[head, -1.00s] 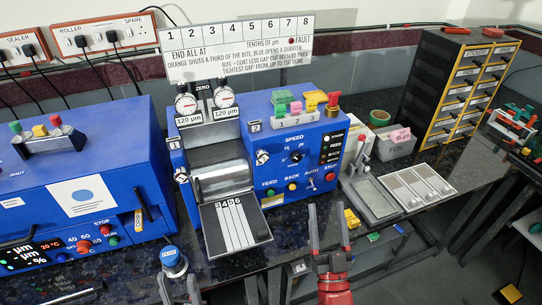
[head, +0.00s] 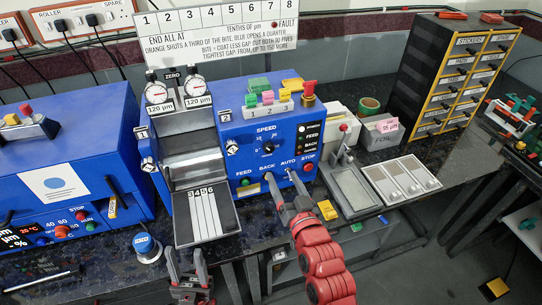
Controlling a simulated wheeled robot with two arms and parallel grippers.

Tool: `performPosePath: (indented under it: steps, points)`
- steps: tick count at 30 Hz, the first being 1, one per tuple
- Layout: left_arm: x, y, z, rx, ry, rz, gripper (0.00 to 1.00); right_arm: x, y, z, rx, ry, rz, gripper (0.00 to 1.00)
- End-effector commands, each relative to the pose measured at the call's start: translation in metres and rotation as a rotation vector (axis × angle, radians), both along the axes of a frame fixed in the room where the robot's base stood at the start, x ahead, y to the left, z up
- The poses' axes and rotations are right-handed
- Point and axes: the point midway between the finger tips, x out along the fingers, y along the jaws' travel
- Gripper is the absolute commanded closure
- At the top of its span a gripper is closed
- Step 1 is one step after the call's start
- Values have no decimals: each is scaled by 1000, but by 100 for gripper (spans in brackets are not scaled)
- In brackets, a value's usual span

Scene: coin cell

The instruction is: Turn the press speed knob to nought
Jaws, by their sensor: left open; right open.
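The black speed knob (head: 268,148) sits under the word SPEED on the front of the blue press (head: 238,150); its exact setting is too small to read. My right gripper (head: 279,177) is open and empty. Its two fingertips are below the knob in the picture, over the row of buttons marked FEED, BACK, AUTO and STOP. I cannot tell whether they touch the panel. My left gripper (head: 185,254) is open and empty at the bottom, below the striped tray of the press.
A black tray (head: 205,215) with pale strips juts out from the press. A red mushroom button (head: 308,88) tops its right side. A grey tray (head: 354,188) and a pale three-part plate (head: 402,178) lie to the right. A blue-topped round object (head: 143,243) stands at left.

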Motion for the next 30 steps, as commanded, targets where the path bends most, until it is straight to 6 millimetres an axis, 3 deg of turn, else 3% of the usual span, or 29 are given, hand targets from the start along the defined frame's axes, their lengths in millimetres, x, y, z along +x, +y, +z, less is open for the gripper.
performPosePath:
  steps: [1, 6, 15, 21, 30]
  points:
    - [0, 0, 10, 0, -1, 0, 50, 11, 4, 4, -1, 4, 1, 28]
    - [0, 0, 20, 0, -1, 0, 50, 44, 14, 5, -2, 2, 1, 28]
    - [0, 0, 34, 0, -1, 0, 50, 89, 29, 3, -2, 2, 1, 28]
    - [0, 0, 37, 0, -1, 0, 50, 102, 33, 2, -1, 2, 1, 28]
    - [0, 0, 37, 0, -1, 0, 50, 104, 34, 1, 0, 1, 0, 28]
